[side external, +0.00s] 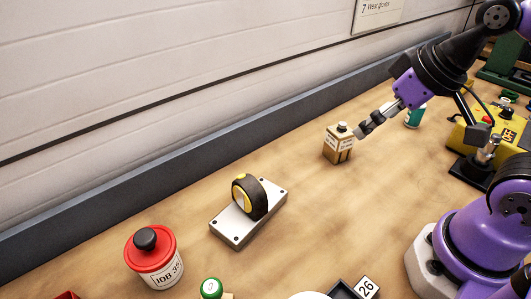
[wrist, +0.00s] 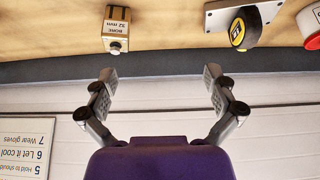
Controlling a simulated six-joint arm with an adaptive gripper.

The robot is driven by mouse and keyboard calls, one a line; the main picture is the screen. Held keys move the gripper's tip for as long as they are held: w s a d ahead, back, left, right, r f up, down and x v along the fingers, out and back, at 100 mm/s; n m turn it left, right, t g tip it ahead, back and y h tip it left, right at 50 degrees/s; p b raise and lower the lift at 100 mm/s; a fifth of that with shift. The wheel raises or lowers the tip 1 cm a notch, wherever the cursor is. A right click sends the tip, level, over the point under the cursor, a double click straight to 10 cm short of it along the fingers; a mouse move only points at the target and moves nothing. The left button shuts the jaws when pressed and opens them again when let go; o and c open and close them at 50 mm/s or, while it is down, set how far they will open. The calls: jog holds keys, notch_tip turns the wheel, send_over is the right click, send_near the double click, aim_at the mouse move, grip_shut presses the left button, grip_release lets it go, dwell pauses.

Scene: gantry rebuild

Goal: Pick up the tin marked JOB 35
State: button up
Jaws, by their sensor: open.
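The red tin (side external: 152,262) stands upright on the bench at the lower left of the side view. It has a black knob on its lid and a white label reading JOB 3 and a partly turned-away digit. In the wrist view, part of a red thing with a white label (wrist: 314,38), which looks like this tin, is cut off by the right edge. My gripper (side external: 363,128) is far from the tin, up the bench to the right. In the wrist view my gripper (wrist: 160,75) has its fingers spread, with nothing between them.
A tan container (side external: 338,145), marked BORE 32 mm in the wrist view (wrist: 116,30), stands beside my gripper. A metal plate (side external: 232,230) carrying a black-and-yellow tape measure (side external: 250,196) lies between it and the tin. A green-topped item (side external: 211,288) is right of the tin. A wall runs behind.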

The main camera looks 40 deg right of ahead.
jog(key=n+g+y, duration=0.3)
jog(key=n+y, duration=0.3)
jog(key=n, duration=0.7)
send_near(164, 241)
notch_tip(164, 241, down, 3)
jog(key=w, duration=0.1)
jog(key=shift+n, duration=0.3)
jog(key=a+f, duration=0.4)
jog(key=shift+w, duration=0.4)
jog(key=x, duration=0.6)
jog(key=shift+s+f, duration=0.1)
jog(key=shift+f, duration=0.05)
jog(key=c, duration=1)
